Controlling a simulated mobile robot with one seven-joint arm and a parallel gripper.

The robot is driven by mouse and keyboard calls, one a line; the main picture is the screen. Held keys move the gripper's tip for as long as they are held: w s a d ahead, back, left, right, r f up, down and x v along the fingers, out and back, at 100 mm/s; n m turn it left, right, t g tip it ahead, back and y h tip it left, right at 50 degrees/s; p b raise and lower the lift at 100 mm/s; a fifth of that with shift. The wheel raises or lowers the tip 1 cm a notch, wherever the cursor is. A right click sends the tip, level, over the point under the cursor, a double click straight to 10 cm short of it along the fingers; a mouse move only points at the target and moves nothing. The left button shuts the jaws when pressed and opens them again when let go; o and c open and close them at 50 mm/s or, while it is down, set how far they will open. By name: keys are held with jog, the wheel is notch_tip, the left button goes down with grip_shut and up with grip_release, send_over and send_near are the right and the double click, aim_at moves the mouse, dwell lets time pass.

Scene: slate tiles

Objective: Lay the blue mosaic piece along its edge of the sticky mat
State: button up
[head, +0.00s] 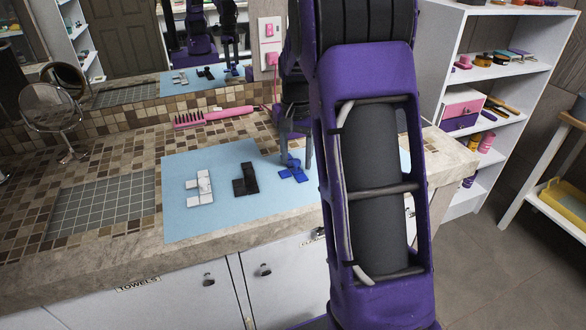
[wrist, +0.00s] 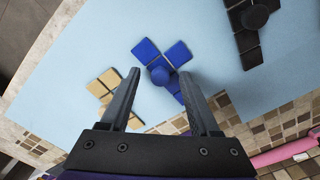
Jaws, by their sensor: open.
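The blue mosaic piece (head: 294,170) lies on the light blue sheet, just left of my arm in the head view. In the wrist view the blue piece (wrist: 179,53) shows several square tiles and a round knob. My gripper (wrist: 159,75) is open, its fingertips on either side of the knob in the picture; they do not visibly touch it. In the head view my gripper (head: 294,150) is above the blue piece. The grey gridded mat (head: 105,212), which looks like the sticky mat, lies at the left of the counter and is out of the wrist view.
A white piece (head: 199,187) and a black piece (head: 245,180) lie on the light blue sheet (head: 220,222). A tan piece (wrist: 108,84) lies close left of my gripper. My arm hides the counter's right part.

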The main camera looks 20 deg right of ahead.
grip_shut()
jog(key=shift+r, duration=0.1)
